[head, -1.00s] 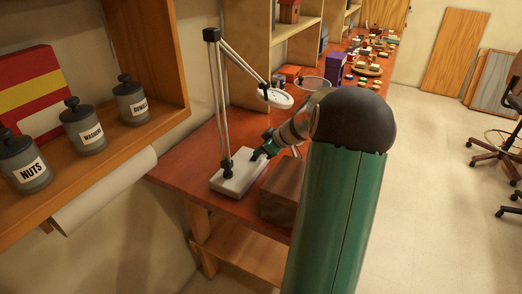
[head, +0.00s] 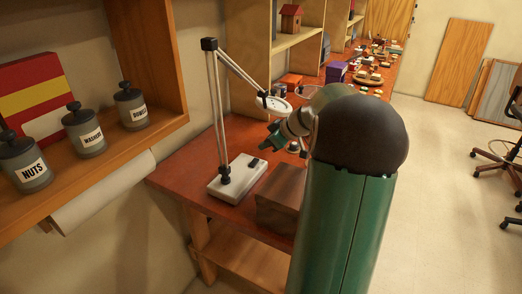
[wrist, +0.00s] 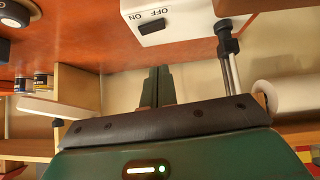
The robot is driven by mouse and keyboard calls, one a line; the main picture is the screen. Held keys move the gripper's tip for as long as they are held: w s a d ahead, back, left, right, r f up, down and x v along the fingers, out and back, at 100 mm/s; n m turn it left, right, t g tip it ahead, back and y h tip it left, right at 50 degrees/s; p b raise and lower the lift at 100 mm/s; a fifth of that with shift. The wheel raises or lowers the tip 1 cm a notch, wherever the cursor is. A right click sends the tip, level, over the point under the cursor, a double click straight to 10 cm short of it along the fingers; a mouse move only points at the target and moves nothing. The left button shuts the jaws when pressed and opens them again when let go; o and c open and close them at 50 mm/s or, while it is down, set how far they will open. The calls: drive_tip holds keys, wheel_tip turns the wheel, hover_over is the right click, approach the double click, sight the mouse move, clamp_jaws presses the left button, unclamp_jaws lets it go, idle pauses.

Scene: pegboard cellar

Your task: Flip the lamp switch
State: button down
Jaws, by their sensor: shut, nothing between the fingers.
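The desk lamp (head: 222,125) stands upright on the workbench, with a jointed arm and a round pale head (head: 271,104). I cannot tell whether it is lit. Its white base (head: 222,187) carries a dark switch (head: 252,163). In the wrist view the base (wrist: 190,27) appears upside down, with the switch (wrist: 151,26) beside ON and OFF lettering. I cannot tell which way the switch is set. My gripper (head: 268,141) is above and beyond the switch, apart from it. Its fingers (wrist: 157,72) are shut and empty in the wrist view.
A brown wooden box (head: 281,198) stands right of the lamp base, close to my arm. A shelf with labelled jars (head: 83,131) is at left. A purple box (head: 336,72) and small items stand farther along the bench. Open floor lies at right.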

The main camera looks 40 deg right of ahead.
drive_tip(key=v, duration=0.5)
drive_tip(key=shift+a+r, duration=0.15)
drive_tip(key=shift+a, duration=0.05)
drive_tip(key=shift+s, duration=0.1)
